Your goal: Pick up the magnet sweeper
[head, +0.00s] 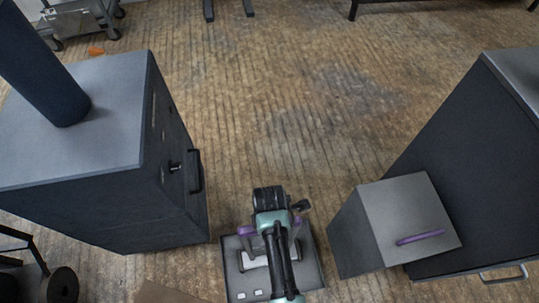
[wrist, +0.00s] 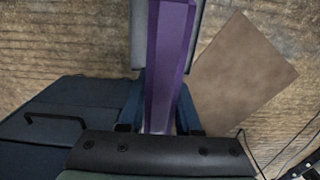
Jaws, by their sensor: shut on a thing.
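The magnet sweeper shows as a purple bar-like handle (wrist: 170,60) in the wrist view, with grey surfaces at both sides of its far part. The dark blue fingers of my gripper (wrist: 158,112) lie on either side of the handle and are shut on it. In the head view, purple ends of the handle (head: 245,229) show left and right of my wrist at bottom centre. My gripper's fingertips and the middle of the handle are hidden there by my arm. I cannot tell whether the sweeper touches what is below it.
A dark cabinet (head: 75,190) with a black handle stands at left. A brown flat sheet (wrist: 245,70) lies on the floor.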

